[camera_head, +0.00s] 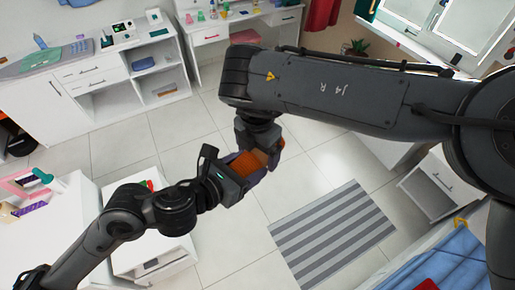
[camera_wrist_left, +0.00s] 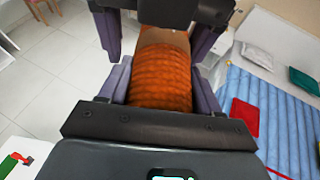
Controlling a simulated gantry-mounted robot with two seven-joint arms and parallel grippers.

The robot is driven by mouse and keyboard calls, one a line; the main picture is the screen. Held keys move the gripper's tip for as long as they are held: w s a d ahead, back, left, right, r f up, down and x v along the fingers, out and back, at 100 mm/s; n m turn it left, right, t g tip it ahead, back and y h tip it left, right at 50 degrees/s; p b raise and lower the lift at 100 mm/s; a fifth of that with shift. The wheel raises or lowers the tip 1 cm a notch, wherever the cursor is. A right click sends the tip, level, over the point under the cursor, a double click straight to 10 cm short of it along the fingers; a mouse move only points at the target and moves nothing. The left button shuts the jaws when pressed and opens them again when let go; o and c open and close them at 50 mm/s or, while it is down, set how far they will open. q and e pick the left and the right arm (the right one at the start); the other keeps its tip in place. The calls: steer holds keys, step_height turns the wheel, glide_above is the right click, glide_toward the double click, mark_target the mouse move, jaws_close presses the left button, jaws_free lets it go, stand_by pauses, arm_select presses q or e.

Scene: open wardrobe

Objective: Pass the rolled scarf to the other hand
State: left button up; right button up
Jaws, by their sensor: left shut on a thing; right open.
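The rolled scarf is an orange ribbed roll (camera_head: 244,165) with a paler brown end, held in the air above the floor. My left gripper (camera_head: 238,172) is shut on its near part. In the left wrist view the scarf (camera_wrist_left: 160,78) lies between my left gripper's purple-grey fingers (camera_wrist_left: 162,90). My right gripper (camera_head: 262,150) comes down from above at the scarf's far end. In the left wrist view my right gripper's fingers (camera_wrist_left: 158,38) stand on both sides of that end, open. I cannot tell whether they touch it.
A white unit with drawers (camera_head: 90,72) and a desk (camera_head: 210,35) stand at the back. A grey striped rug (camera_head: 332,235) lies on the tiled floor at right. A bed with a blue quilt (camera_head: 440,268) is at lower right. A white surface (camera_head: 60,235) is at left.

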arm_select(q)
steer(key=shift+s+d, duration=0.15)
arm_select(e)
steer(key=shift+a, duration=0.1)
steer(key=c, duration=1.1)
arm_select(q)
steer(key=o, duration=1.1)
arm_select(e)
steer(key=shift+r, duration=0.1)
arm_select(q)
steer(key=shift+o, duration=0.2)
